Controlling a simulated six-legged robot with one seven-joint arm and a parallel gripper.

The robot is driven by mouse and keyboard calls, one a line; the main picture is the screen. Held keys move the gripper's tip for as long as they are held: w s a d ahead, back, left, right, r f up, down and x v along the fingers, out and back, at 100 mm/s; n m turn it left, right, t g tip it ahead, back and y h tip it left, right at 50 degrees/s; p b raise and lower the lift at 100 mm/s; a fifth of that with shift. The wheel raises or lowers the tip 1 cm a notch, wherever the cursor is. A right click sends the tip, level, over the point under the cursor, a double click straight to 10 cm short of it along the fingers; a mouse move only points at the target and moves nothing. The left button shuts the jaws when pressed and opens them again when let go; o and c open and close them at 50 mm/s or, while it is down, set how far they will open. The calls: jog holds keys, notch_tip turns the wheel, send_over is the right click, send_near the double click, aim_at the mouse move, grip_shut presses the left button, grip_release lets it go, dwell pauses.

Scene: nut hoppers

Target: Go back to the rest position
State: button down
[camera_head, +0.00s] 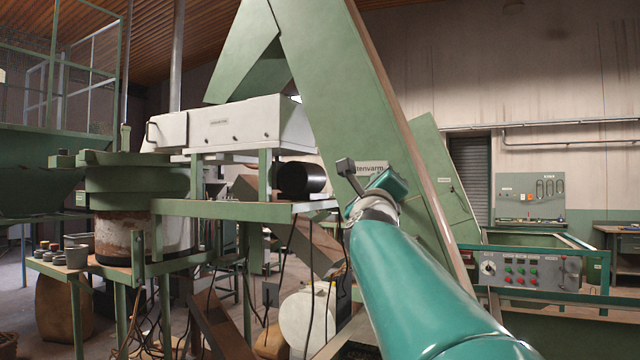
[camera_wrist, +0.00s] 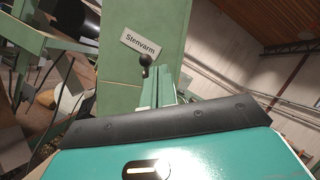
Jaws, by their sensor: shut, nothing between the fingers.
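My teal arm reaches up from the lower right in the head view and ends at my gripper (camera_head: 384,184), held in the air in front of the large slanted green chute (camera_head: 345,90). The gripper's teal body and dark edge fill the lower part of the wrist view (camera_wrist: 170,150). The gripper is shut and holds nothing that I can see. In the wrist view, a white "Stenvarm" label (camera_wrist: 140,42) is on a green panel beyond it. A black ball knob (camera_wrist: 145,60) shows just below the label.
A green table (camera_head: 240,209) carries a white machine box (camera_head: 250,125) and a black cylinder (camera_head: 300,179). A control panel (camera_head: 530,271) with buttons is at right. Cables hang under the table.

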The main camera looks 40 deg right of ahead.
jog(key=w+a+f+n+y, duration=0.2)
jog(key=a+f+n+y, duration=1.3)
jog(key=a+f+n, duration=0.9)
jog(key=s+a+f+n+g+y, duration=0.1)
jog(key=s+a+f+n+g, duration=0.3)
jog(key=s+f, duration=0.4)
jog(key=s+a+f+n+g+y, duration=0.1)
jog(key=s+a+f+n+g, duration=0.4)
jog(key=f, duration=1)
jog(key=s+a+n, duration=0.2)
jog(key=s+n, duration=0.1)
jog(key=shift+s+f+n, duration=0.2)
jog(key=shift+s+n, duration=0.1)
jog(key=shift+n, duration=0.1)
jog(key=shift+a, duration=0.1)
